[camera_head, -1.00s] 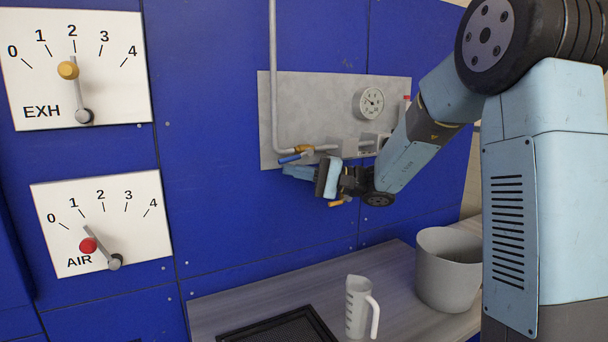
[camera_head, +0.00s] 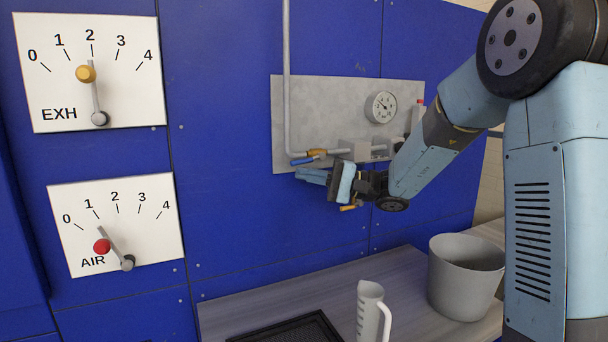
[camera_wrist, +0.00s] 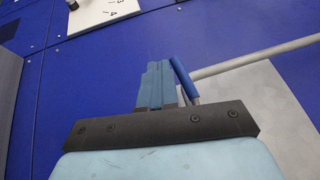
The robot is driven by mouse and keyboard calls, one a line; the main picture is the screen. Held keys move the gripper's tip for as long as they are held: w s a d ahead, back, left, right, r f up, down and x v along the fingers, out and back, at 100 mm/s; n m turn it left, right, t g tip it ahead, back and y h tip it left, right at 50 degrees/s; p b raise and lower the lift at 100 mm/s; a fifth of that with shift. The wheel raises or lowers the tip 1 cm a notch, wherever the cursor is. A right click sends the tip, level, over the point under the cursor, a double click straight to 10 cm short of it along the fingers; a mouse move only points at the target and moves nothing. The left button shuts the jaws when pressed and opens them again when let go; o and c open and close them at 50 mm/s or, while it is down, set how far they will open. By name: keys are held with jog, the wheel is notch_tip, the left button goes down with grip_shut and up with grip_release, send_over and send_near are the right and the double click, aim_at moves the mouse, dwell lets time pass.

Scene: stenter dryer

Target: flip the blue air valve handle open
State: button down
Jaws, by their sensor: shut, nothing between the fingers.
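The blue air valve handle (camera_head: 303,161) sits on a brass valve body (camera_head: 317,153) in the pipe on the grey wall plate. In the head view it points left from the valve, close along the pipe. My gripper (camera_head: 301,176) is shut and empty, its fingers just below the handle. In the wrist view the shut blue fingers (camera_wrist: 155,84) lie just left of the handle (camera_wrist: 184,77), very close to it. I cannot tell whether they touch. The handle's lower end is partly hidden behind my gripper in the wrist view.
A pressure gauge (camera_head: 381,107) is on the grey plate (camera_head: 310,105). An orange part (camera_head: 348,207) shows below my gripper. Two dials, EXH (camera_head: 135,105) and AIR (camera_head: 155,215), are at left. A jug (camera_head: 368,312), a bucket (camera_head: 455,290) and a black tray (camera_head: 285,330) stand below on the bench.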

jog(key=d+f, duration=0.6)
jog(key=d, duration=0.4)
jog(key=shift+s+f, duration=0.25)
jog(key=shift+s, duration=0.2)
jog(key=shift+d, duration=0.1)
